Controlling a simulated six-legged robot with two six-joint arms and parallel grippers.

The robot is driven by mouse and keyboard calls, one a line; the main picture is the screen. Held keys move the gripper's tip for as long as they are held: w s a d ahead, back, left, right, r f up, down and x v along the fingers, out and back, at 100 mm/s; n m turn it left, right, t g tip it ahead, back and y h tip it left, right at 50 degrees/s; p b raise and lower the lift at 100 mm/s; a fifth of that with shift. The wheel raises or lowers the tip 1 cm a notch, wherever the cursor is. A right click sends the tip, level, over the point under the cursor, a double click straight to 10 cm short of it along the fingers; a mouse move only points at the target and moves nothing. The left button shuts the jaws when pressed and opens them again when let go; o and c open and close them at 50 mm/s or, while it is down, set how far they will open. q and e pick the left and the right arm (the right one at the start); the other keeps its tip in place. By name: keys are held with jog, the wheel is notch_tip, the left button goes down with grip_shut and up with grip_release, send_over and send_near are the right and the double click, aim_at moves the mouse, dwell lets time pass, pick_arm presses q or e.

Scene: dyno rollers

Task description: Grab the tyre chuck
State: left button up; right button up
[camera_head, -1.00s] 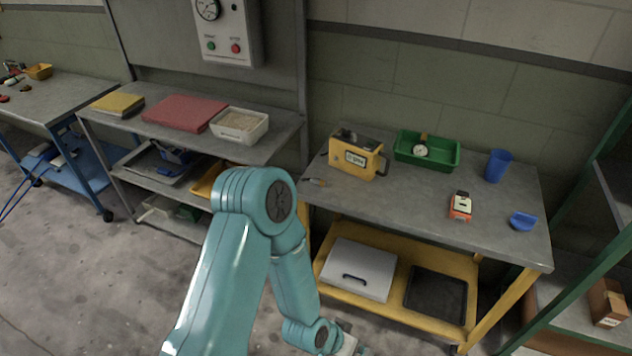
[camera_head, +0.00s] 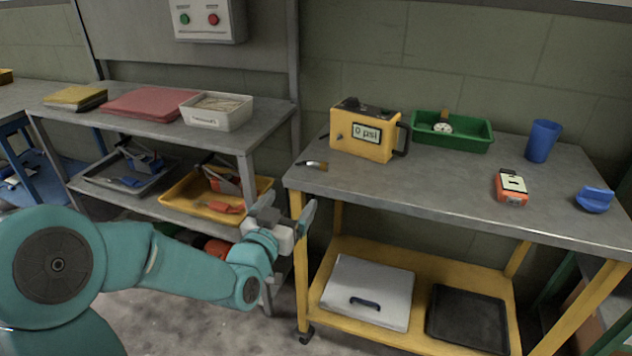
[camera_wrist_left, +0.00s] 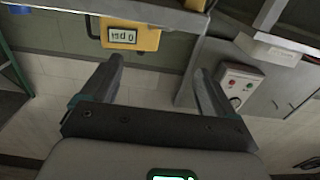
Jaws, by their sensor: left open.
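My left gripper (camera_head: 287,210) is open and empty, below and left of the chuck, in front of the gap between the two tables. In the left wrist view my open fingers (camera_wrist_left: 158,75) point towards the inflator box (camera_wrist_left: 130,38), seen upside down. I cannot make out the chuck there.
The right-hand tabletop (camera_head: 420,195) holds a green tray (camera_head: 470,140), an orange-white device (camera_head: 511,188), a blue cup (camera_head: 542,140) and a blue scoop-like piece (camera_head: 594,199). The grey shelf unit (camera_head: 160,130) stands close left of my gripper, with a yellow tray (camera_head: 180,198) below.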

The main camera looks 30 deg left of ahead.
aim_at(317, 164)
pick_arm(q)
jog(key=x, duration=1.1)
jog(key=p+x, duration=0.1)
jog(key=x, duration=0.4)
jog(key=shift+w+a+f, duration=0.15)
jog(key=shift+a+f, duration=0.05)
jog(key=shift+f, duration=0.1)
jog(key=c, duration=1.2)
